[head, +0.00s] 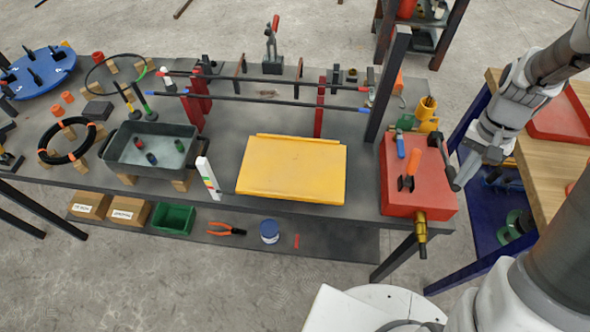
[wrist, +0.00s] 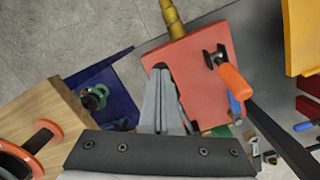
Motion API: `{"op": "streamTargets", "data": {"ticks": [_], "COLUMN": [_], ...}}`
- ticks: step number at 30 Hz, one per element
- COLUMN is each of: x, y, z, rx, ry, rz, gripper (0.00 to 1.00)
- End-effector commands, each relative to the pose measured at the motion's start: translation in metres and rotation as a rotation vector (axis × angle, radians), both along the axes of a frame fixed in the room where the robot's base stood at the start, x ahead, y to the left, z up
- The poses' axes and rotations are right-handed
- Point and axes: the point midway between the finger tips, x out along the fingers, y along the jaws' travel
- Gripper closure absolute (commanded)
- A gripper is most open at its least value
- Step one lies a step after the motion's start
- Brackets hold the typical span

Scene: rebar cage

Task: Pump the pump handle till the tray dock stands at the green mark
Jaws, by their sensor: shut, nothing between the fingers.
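The red pump box (head: 408,195) sits at the right end of the grey bench. The black pump handle (head: 441,153) lies along its right side. My gripper (head: 458,184) is shut and empty beside the handle's near end. In the wrist view my closed fingertips (wrist: 162,75) reach over the red box (wrist: 190,75), close to a black knob; contact cannot be told. The yellow tray dock (head: 292,170) lies flat and empty mid-bench. A white post (head: 208,178) with small coloured bands stands left of it; the dock's height against the green mark cannot be read.
A dark upright post (head: 389,82) rises behind. A wooden table (head: 555,165) stands at the right. A grey basin (head: 150,150) is further left.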

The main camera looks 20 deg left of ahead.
Motion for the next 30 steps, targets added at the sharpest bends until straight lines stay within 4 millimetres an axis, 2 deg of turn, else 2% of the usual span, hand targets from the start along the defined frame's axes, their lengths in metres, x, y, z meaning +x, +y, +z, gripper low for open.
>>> {"op": "streamTargets", "data": {"ticks": [4,14,23,30], "x": [-0.002,-0.003,-0.004,-0.004], "y": [-0.001,-0.001,-0.001,-0.001], "z": [-0.010,-0.011,-0.024,-0.024], "rx": [0.000,0.000,0.000,0.000], "ry": [0.001,0.000,0.000,-0.001], "rz": [0.000,0.000,0.001,0.001], "gripper": [1.00,1.00,1.00,1.00]}}
